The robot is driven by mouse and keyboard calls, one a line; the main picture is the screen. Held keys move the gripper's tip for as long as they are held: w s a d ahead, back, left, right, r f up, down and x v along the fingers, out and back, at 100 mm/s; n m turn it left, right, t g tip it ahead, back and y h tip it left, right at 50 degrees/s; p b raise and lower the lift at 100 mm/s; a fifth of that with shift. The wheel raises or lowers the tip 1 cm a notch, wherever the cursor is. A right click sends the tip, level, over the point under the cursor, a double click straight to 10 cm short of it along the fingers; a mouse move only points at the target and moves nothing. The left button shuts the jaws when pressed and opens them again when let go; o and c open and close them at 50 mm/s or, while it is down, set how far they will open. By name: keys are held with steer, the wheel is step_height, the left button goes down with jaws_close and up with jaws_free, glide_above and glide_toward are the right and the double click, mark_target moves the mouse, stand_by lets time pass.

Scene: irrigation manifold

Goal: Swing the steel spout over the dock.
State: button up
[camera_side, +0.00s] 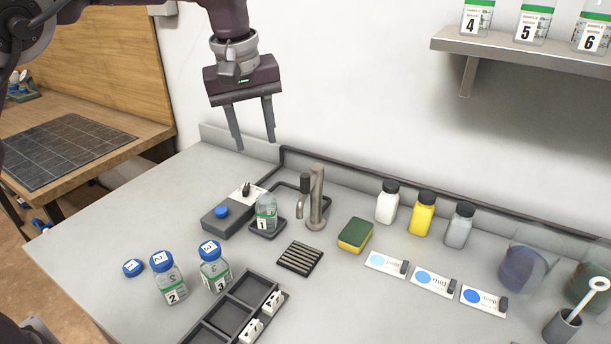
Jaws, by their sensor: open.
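The steel spout (316,198) stands upright on the counter near the back wall, with a dark handle at its upper left. Its short outlet points left and toward the front, close to the right of bottle 1. Bottle 1 (266,211), clear with a green-banded label and no cap, stands on a small dark pad (270,234), which looks like the dock. Whether the outlet is over the pad is hard to tell. My gripper (254,143) is open and empty, pointing down, well above the counter and up-left of the spout.
A grey box with a blue button (221,217) sits left of the pad; a slatted drain (299,258) lies in front of the spout. A sponge (355,235) and several small bottles stand right. Capped bottles 2 (170,283) and 3 (215,268) stand front left by a compartment tray (202,335).

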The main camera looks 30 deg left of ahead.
mark_target(305, 175)
steer(key=w+d+f+y, duration=0.3)
steer(key=w+d+f, duration=0.2)
steer(key=d, duration=0.3)
steer(key=shift+t, duration=0.4)
steer(key=x, duration=0.6)
steer(key=shift+f, duration=0.3)
steer(key=shift+c, duration=0.4)
jaws_close()
